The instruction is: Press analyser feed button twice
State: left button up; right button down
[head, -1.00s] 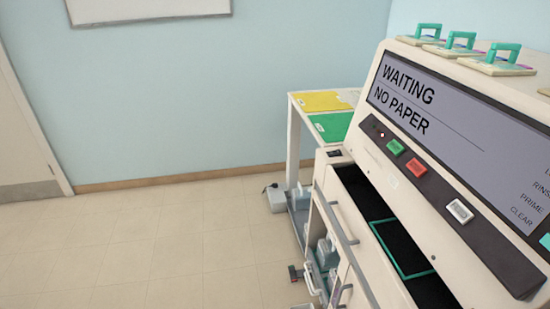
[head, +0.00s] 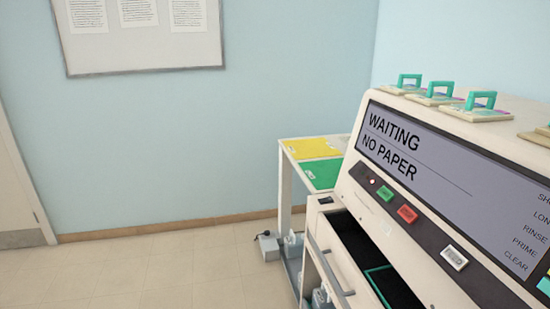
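The analyser (head: 372,212) is a large cream machine on the right of the head view. Its sloped screen (head: 440,165) reads "WAITING" and "NO PAPER", with a menu partly cut off at the right edge. Below the screen is a dark strip with a green button (head: 385,193), a red button (head: 407,213) and a white button (head: 454,257). The button labels are too small to read, so I cannot tell which is the feed button. Neither gripper is in view.
Several teal-handled blocks (head: 476,105) stand on top of the analyser. A dark open bay (head: 368,262) lies below the buttons. A side table with a yellow sheet (head: 312,148) and a green sheet (head: 322,172) stands behind. The floor (head: 150,275) to the left is clear.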

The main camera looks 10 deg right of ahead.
aim_at(458, 262)
jog(key=z, duration=0.4)
jog(key=j+z, duration=0.15)
jog(key=z, duration=0.25)
jog(key=j+z, duration=0.1)
jog(key=z, duration=0.25)
jog(key=i+j+z, duration=0.1)
jog(key=z, duration=0.3)
jog(key=j+z, duration=0.35)
jog(key=k+j+z, duration=0.15)
jog(key=j+z, duration=0.15)
jog(key=k+j+z, duration=0.2)
jog(key=j, duration=0.15)
jog(key=j+z, duration=0.2)
jog(key=j, duration=0.2)
jog(key=k+j+z, duration=0.1)
jog(key=j, duration=0.25)
jog(key=k+j+z, duration=0.1)
jog(key=k+j, duration=0.5)
jog(key=j, duration=0.2)
jog(key=k+j, duration=0.25)
jog(key=j, duration=0.2)
jog(key=z, duration=0.05)
